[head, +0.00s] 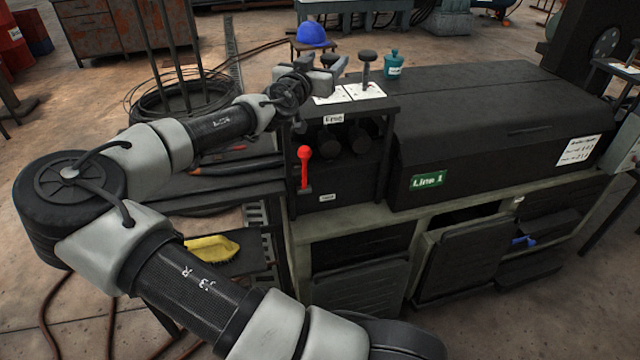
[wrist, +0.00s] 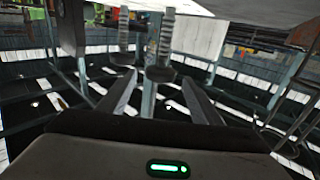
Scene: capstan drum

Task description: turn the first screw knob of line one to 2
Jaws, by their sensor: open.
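Two dark screw knobs stand upright on the small black stand at the left end of the Line 1 housing. The right knob (head: 367,55) is in full view, its stem rising from a white scale plate (head: 366,91). The left knob (head: 343,59) is partly hidden behind my gripper (head: 333,68), with another white plate (head: 328,98) below. My gripper is open beside the left knob. In the wrist view the knobs appear upside down on threaded stems; one knob (wrist: 160,74) lies between the lines of my fingers (wrist: 160,82), with no clear contact. Scale numbers are unreadable.
A green "Line 1" label (head: 426,181) marks the black housing (head: 500,110). A teal canister (head: 393,64) stands on top. A red-handled lever (head: 304,165) sits on the front below the knobs.

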